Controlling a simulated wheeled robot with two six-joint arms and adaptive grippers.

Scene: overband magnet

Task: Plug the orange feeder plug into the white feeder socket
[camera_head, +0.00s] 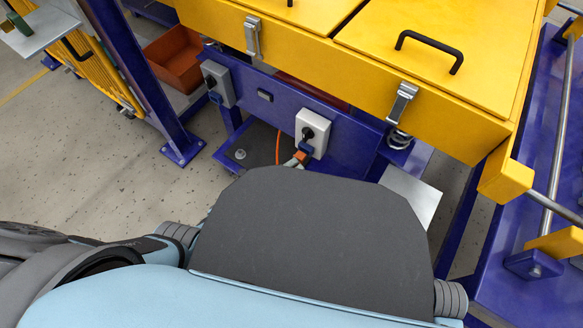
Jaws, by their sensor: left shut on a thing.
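The white feeder socket (314,128) is a white box with a black round knob on the blue beam below the yellow cabinet. A blue socket mouth (306,149) is on its lower side. The orange feeder plug (301,157) is right at this mouth; I cannot tell whether it is seated. A small pale-grey part of my left gripper (291,162) shows beside the plug, shut on it. The rest of that gripper is hidden behind my own dark body panel. My right gripper is not in view.
A grey box with a black knob (218,83) sits further left on the beam. An orange cable (278,146) hangs left of the white socket. The yellow cabinet (440,95) overhangs from above. A blue post (150,85) stands at left, with open floor (90,165) before it.

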